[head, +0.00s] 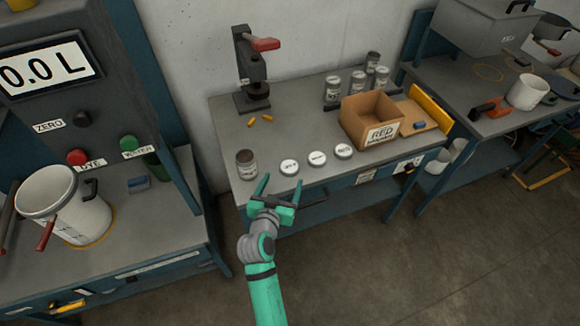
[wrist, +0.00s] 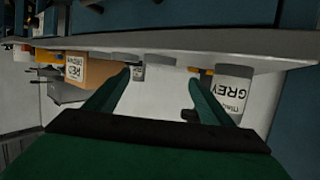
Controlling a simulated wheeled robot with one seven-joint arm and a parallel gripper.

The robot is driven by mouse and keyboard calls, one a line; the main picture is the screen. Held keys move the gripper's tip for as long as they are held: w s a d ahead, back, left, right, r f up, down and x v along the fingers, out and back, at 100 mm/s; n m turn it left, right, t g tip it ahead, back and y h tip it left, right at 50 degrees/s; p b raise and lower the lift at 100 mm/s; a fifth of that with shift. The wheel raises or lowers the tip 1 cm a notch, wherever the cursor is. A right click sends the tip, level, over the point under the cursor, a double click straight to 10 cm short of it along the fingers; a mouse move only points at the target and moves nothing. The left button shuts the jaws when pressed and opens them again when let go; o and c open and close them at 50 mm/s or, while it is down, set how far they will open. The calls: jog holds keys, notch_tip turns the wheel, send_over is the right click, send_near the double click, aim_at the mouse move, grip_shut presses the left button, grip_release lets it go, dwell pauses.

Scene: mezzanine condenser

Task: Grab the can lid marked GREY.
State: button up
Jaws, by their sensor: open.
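Three round lids with white labels lie in a row near the front edge of the grey bench: a left lid (head: 289,167), a middle lid (head: 317,158) and a right lid (head: 343,151). Their print is too small to read, so I cannot tell which is marked GREY. An open-looking can (head: 246,164) stands left of them; in the upside-down wrist view a can (wrist: 233,92) reads GREY. My gripper (head: 279,184) is open and empty, at the bench's front edge, just short of the left lid. Its spread fingers also show in the wrist view (wrist: 159,82).
A cardboard box marked RED (head: 358,131) stands right of the lids, with several cans (head: 333,91) behind it. A black press with a red handle (head: 252,75) stands at the back left. A dispenser (head: 70,110) with a white pot (head: 85,222) is at far left.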

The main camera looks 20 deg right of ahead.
aim_at(289, 167)
jog(key=shift+x, duration=3.75)
jog(key=shift+f, duration=0.15)
jog(key=c, duration=1.1)
